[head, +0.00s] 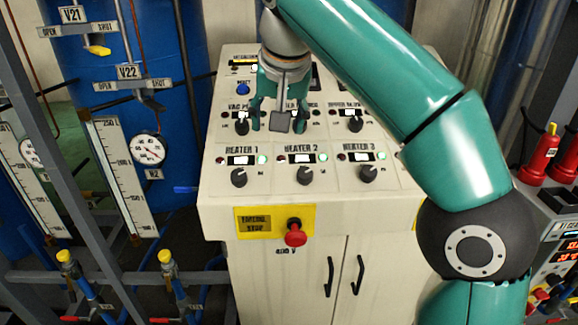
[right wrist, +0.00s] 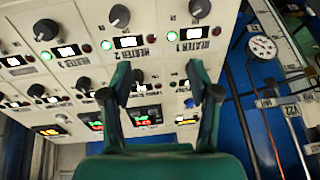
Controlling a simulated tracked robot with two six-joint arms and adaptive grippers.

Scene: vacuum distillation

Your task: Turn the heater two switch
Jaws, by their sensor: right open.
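The heater two switch is a black rotary knob (head: 304,175) in the front row of the cream control panel (head: 222,195), under a HEATER 2 label with a lit green lamp. In the right wrist view the knob (right wrist: 119,15) is near the top edge. Its pointer direction is too small to tell surely. My right gripper (head: 279,122) is open and empty, above the panel's middle row, behind the heater row. In the right wrist view its two fingers (right wrist: 160,80) are spread apart, with the heater two knob beyond them. My left gripper is not in view.
The heater 1 knob (head: 239,177) and heater 3 knob (head: 368,173) flank the heater 2 knob. A red emergency stop button (head: 295,233) juts from the cabinet front. Blue columns with gauges stand at left. Red bottles (head: 541,155) stand at right.

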